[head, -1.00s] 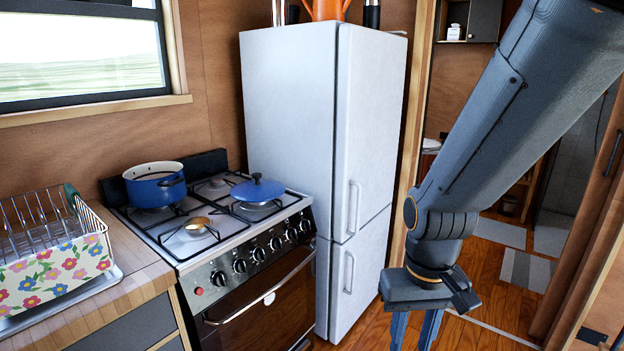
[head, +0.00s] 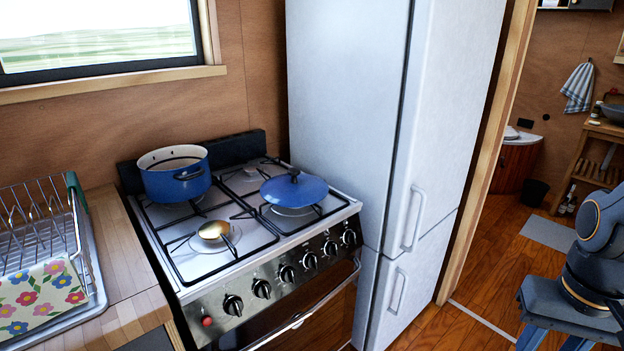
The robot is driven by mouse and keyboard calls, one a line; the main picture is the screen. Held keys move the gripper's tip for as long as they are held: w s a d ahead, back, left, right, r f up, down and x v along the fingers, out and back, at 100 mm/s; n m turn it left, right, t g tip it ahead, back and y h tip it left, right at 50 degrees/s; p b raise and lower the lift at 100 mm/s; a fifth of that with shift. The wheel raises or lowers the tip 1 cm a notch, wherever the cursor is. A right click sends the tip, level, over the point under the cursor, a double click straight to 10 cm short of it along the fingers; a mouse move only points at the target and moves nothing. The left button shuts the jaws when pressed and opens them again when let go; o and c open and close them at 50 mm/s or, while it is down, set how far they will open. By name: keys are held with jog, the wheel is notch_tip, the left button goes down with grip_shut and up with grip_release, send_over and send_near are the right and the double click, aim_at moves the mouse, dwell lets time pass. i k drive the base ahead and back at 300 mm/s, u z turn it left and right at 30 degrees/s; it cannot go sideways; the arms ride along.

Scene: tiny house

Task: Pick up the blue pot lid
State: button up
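A blue pot (head: 174,184) without a lid stands at the back left of the stove. My gripper (head: 553,342) is at the bottom right edge, in front of and well to the right of the stove, pointing down. Its two fingers show apart with nothing seen between them. Their tips are cut off by the frame edge.
A tall white fridge (head: 345,110) stands right beside the stove, with handles (head: 415,218) sticking out. A dish rack (head: 42,240) sits on the wooden counter (head: 125,255) at left. A brass burner cap (head: 213,230) is bare at the stove's front. Open floor lies at right.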

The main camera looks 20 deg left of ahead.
aim_at(294, 188)
jog(key=u, duration=0.15)
jog(key=i, duration=0.65)
jog(key=u, duration=1)
jog(key=i, duration=0.6)
jog(key=u, duration=0.6)
